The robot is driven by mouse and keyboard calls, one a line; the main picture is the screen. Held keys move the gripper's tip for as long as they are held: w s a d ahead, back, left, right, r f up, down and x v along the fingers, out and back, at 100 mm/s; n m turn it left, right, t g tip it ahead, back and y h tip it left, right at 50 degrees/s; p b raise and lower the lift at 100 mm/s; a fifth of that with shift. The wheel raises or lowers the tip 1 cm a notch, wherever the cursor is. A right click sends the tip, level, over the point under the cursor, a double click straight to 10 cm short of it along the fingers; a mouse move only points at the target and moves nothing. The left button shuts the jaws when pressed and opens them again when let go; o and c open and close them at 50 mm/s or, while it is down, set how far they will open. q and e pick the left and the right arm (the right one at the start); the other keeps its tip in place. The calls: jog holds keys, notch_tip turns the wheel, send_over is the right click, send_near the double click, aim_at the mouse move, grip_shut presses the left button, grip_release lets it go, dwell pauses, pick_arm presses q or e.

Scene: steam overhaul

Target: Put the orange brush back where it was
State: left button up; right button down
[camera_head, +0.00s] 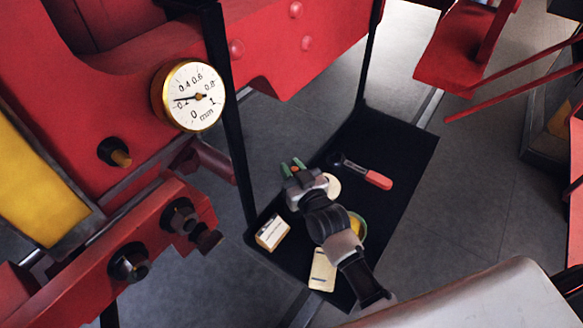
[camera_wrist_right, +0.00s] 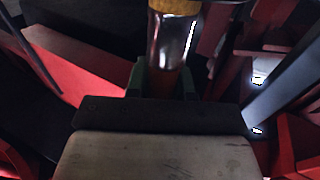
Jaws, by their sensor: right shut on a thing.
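My right gripper (camera_head: 293,166) reaches over the black shelf (camera_head: 395,215) from the lower right, with its green fingers shut on the orange brush. In the head view only a small orange spot of the brush (camera_head: 295,168) shows between the fingers. In the right wrist view the brush (camera_wrist_right: 174,45) stands up between the green fingers (camera_wrist_right: 164,82), with a shiny metal collar and tan bristles at the top edge. Its handle is mostly hidden by the gripper. My left gripper is not in view.
On the shelf are a red-handled tool (camera_head: 376,179), a white round thing (camera_head: 332,187), a small box (camera_head: 272,232), a pale card (camera_head: 322,270) and a partly hidden green-rimmed yellow tin (camera_head: 358,226). A black post (camera_head: 238,150) and red machine with a gauge (camera_head: 195,96) stand left.

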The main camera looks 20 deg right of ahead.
jog(key=shift+s+f, duration=0.1)
jog(key=shift+f, duration=0.05)
jog(key=c, duration=1)
grip_release()
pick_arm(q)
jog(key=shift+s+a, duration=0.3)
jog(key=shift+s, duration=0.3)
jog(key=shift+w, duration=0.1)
pick_arm(e)
jog(key=shift+s+d, duration=0.1)
jog(key=shift+s, duration=0.3)
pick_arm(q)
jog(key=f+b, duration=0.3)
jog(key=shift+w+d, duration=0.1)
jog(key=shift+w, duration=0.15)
pick_arm(e)
jog(key=s, duration=0.3)
jog(key=s+d, duration=0.1)
jog(key=s, duration=0.3)
jog(key=s+d, duration=0.1)
jog(key=s, duration=0.3)
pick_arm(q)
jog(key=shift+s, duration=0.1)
